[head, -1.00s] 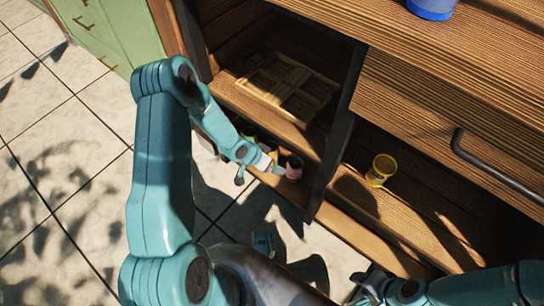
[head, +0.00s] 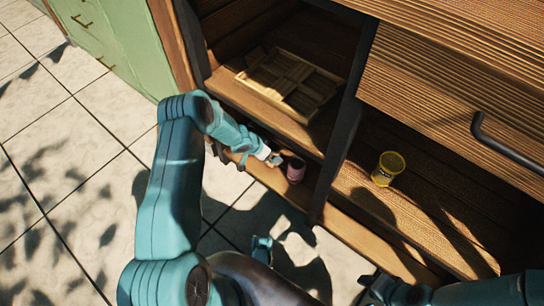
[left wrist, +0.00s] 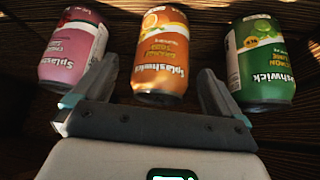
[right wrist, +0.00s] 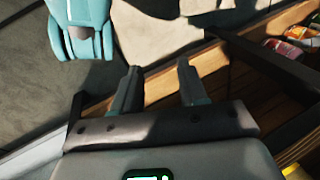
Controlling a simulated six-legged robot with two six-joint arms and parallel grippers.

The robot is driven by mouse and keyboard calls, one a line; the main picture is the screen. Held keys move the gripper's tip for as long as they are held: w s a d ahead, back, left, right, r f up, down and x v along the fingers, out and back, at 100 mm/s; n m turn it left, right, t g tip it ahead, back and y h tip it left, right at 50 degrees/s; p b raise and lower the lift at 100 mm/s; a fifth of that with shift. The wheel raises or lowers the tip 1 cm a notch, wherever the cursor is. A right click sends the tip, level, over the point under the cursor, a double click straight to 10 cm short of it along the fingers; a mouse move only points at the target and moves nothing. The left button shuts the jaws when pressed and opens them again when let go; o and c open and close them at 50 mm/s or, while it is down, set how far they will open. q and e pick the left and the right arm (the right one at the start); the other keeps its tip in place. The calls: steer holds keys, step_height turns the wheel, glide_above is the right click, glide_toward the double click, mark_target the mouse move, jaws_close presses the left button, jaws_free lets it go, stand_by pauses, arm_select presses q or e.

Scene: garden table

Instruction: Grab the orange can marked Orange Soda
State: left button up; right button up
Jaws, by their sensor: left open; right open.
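The orange can (left wrist: 162,52) stands out in the left wrist view between a pink can and a green can, its printed label facing the camera. My left gripper (left wrist: 156,76) is open, with one finger on each side of the orange can's lower part. I cannot tell whether the fingers touch it. In the head view my left gripper (head: 273,158) reaches into the lower shelf and the orange can is hidden. My right gripper (right wrist: 158,68) is open and empty, away from the cans.
The pink can (left wrist: 73,48) is close beside the left finger and the green can (left wrist: 260,60) beside the right one. A slatted wooden tray (head: 290,84) lies on the shelf above. A yellow cup (head: 388,168) stands right of the dark upright divider (head: 345,130).

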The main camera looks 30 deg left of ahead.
arm_select(q)
steer(key=b+x, duration=0.1)
steer(key=x, duration=0.3)
steer(key=shift+s+a+f, duration=0.1)
steer(key=shift+s, duration=0.05)
steer(key=c, duration=1.3)
